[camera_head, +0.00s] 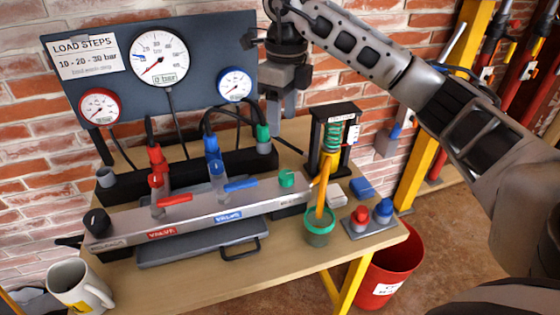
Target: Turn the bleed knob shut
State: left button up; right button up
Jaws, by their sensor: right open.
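A long grey manifold (195,215) lies across the wooden table. A small green knob (287,178) sits near its right end and a black round knob (97,222) on its left end. I cannot read which one is labelled as the bleed, nor how far either is turned. My right gripper (282,112) points down in front of the gauge board's right edge, above and behind the green knob, apart from it. Its jaws are open with nothing visible between them. My left gripper is not in view.
A red-handled valve (174,199) and a blue-handled valve (240,184) stand on the manifold. The gauge board (205,75) has a large dial reading about zero. A green cup (319,232), spring stand (333,140), white mug (78,287) and red bucket (390,270) are nearby.

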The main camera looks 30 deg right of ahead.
aim_at(287, 174)
jog(key=f, duration=1)
jog(key=d+f, duration=0.1)
jog(key=f, duration=0.4)
jog(key=shift+f, duration=0.1)
jog(key=shift+b, duration=0.3)
jog(key=c, duration=1)
